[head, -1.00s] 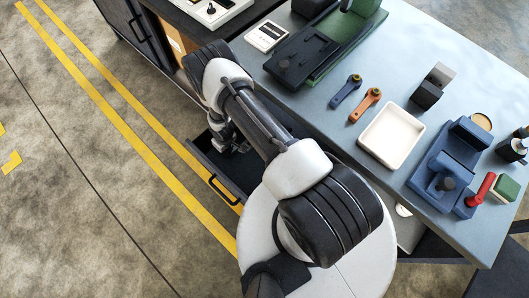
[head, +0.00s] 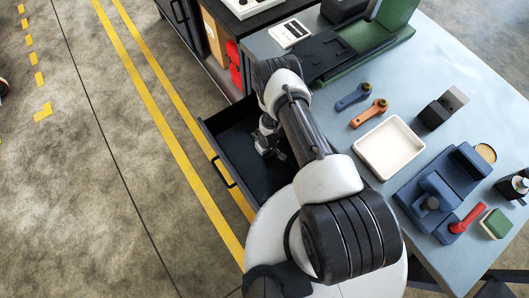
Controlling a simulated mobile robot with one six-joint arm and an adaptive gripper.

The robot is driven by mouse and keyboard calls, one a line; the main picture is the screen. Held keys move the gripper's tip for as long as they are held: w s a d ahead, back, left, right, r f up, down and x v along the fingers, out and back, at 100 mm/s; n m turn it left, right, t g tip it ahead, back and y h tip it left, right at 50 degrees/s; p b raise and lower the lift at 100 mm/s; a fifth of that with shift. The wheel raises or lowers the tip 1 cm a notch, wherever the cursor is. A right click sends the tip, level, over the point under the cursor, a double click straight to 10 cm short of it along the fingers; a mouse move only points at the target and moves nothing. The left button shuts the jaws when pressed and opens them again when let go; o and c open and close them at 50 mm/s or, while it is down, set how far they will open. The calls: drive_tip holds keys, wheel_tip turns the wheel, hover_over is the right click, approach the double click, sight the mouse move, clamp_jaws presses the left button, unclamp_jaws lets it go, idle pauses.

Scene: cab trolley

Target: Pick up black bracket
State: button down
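A black, angular, bracket-like piece (head: 440,108) stands on the grey-blue table top, right of the white tray. It has an upright plate and looks like the black bracket, though I cannot be sure. My gripper (head: 274,152) is well to the left of it, pointing down over the open dark drawer (head: 232,125) at the table's left side. The fingers are small and dark against the drawer, so their opening cannot be made out. My arm hides part of the drawer's inside. Nothing can be made out between the fingers.
A white tray (head: 389,148), blue lever (head: 353,97) and orange lever (head: 369,113) lie on the table. A blue fixture (head: 440,190), red-handled part (head: 467,218) and green block (head: 496,223) are at right. A green-and-black machine (head: 360,45) stands behind.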

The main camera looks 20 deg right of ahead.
drive_tip(key=shift+r, duration=0.2)
drive_tip(key=shift+f, duration=0.25)
drive_tip(key=c, duration=1.8)
unclamp_jaws()
drive_tip(key=shift+r, duration=0.1)
